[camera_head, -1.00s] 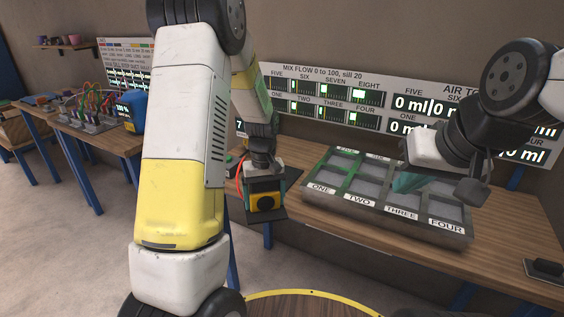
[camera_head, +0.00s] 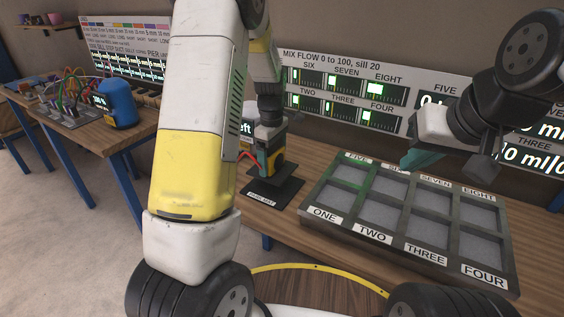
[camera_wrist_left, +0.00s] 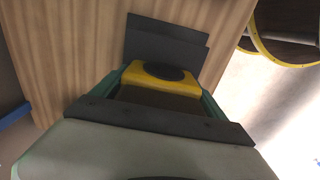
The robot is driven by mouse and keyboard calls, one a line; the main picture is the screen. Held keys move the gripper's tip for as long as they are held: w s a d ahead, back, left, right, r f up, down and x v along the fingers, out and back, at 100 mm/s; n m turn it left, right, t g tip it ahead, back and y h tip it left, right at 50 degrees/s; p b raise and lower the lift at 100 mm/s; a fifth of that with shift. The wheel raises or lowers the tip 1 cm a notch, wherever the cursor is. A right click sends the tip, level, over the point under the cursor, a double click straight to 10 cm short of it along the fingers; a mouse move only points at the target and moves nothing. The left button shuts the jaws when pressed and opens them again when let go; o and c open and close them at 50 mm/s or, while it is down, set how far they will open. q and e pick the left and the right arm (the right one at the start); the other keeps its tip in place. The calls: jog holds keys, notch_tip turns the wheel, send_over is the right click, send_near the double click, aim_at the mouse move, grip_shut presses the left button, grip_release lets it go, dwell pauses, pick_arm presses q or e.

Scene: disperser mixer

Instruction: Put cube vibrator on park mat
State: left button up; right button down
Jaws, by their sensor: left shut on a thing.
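The cube vibrator (camera_head: 275,160) is a yellow block with a black round face, seen between the fingers of my left gripper (camera_head: 268,157). My left gripper is shut on it. It also shows in the left wrist view (camera_wrist_left: 150,78), yellow with a dark disc, between green fingers. The park mat (camera_head: 284,192) is a black square with a white label at its front, on the wooden table. The cube is at the mat's back part; I cannot tell whether it touches it. The mat also shows in the left wrist view (camera_wrist_left: 150,40). My right gripper (camera_head: 425,157) is above the tray's back edge; its opening is unclear.
A grey tray (camera_head: 400,247) with numbered compartments lies right of the mat, one of them green-rimmed. Display panels stand along the wall behind. A side table with a blue container (camera_head: 119,103) and cables is at the left. A red hose (camera_head: 246,157) runs beside my left gripper.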

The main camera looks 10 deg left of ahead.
pick_arm(q)
jog(key=shift+f, duration=2.45)
jog(key=shift+f, duration=0.1)
jog(key=o, duration=2)
jog(key=shift+c, duration=0.2)
notch_tip(320, 180, up, 12)
jog(key=s+r+m+t, duration=0.2)
jog(key=s+r+m, duration=0.2)
jog(key=s, duration=0.4)
jog(key=s+d+r+m+t+h, duration=0.1)
jog(key=s+r+m+t, duration=0.1)
jog(key=s+r+m, duration=0.3)
jog(key=s+d+r+m+t+h, duration=0.1)
jog(key=s+r+m, duration=0.4)
jog(key=s, duration=0.7)
jog(key=shift+s+m+t, duration=0.15)
jog(key=shift+m+t, duration=0.15)
jog(key=shift+t, duration=0.3)
